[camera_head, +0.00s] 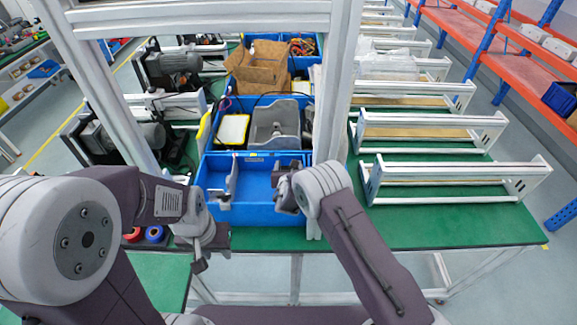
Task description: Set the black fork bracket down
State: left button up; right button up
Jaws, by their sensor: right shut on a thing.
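My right gripper (281,188) reaches in from the right over the front blue bin and is shut on a small dark piece (285,169), which looks like the black fork bracket. The bracket is small here and partly covered by the gripper, so its fork shape is unclear. It shows at the right side of the bin (255,213); I cannot tell whether it touches the bin. My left gripper (222,194) is at the bin's left side. Its fingers are small and blend with grey parts, so their opening is unclear.
The front bin's visible floor looks mostly bare. Behind it, blue bins hold a grey tray (275,122), a white-faced yellow item (232,130) and brown cardboard (262,66). An aluminium post (333,100) stands close to my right arm. White-ended racks (455,178) line the green table's right side.

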jog(key=shift+f, duration=0.2)
jog(key=shift+f+b, duration=0.2)
jog(key=shift+b, duration=0.35)
jog(key=shift+f, duration=0.2)
jog(key=o, duration=1.2)
